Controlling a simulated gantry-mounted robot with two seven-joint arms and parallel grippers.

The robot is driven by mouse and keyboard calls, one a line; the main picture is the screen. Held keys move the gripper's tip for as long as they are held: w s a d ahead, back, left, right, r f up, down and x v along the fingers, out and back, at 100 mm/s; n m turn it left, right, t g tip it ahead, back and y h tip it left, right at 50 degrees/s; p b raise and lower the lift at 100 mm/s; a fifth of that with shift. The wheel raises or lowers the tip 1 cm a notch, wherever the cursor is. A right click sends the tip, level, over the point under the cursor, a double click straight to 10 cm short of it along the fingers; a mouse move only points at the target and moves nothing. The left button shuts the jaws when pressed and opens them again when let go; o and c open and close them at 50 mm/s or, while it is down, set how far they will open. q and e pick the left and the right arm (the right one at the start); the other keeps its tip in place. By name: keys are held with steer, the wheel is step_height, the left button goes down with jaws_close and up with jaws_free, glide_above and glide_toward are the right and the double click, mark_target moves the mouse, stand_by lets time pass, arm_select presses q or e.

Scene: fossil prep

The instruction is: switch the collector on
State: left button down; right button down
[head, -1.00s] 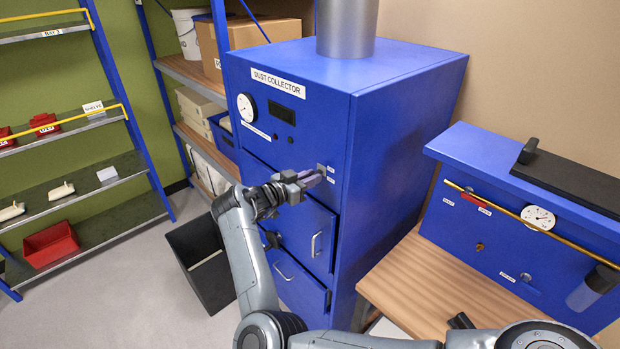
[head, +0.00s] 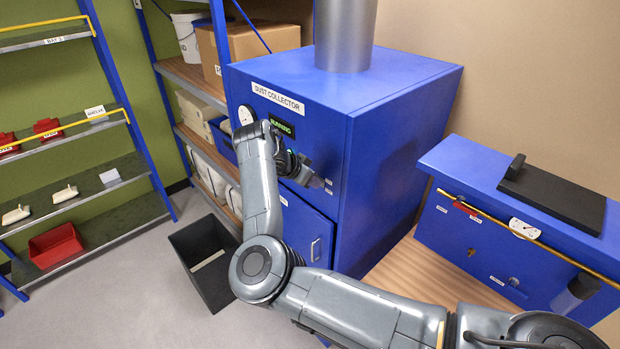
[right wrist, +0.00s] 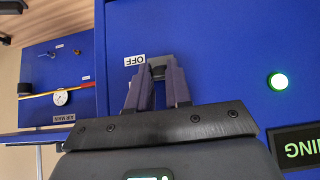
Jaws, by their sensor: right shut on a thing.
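The blue dust collector (head: 400,165) stands in the middle of the head view. Its display (head: 281,126) is lit green and reads RUNNING. In the right wrist view a round lamp (right wrist: 278,81) glows green, and part of the lit display (right wrist: 302,148) shows upside down. My right gripper (head: 318,182) is at the collector's front, near its right edge. In the right wrist view its fingers are shut on the small dark switch lever (right wrist: 158,70), beside the OFF label (right wrist: 134,61). The fingers hide much of the lever. My left gripper is not in view.
A blue cabinet (head: 480,240) with a yellow pipe and gauge stands on a wooden bench at right. Shelves with red bins are at left. A black open bin (head: 205,265) stands on the floor left of the collector.

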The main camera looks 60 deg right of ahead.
steer(key=shift+d+r+y, duration=0.1)
steer(key=shift+r+y, duration=0.1)
steer(key=shift+y, duration=0.1)
steer(key=c, duration=1)
jaws_free()
steer(key=shift+c, duration=0.2)
steer(key=b+v, duration=0.2)
steer(key=v, duration=0.8)
steer(key=shift+a+r, duration=0.25)
steer(key=shift+a, duration=0.05)
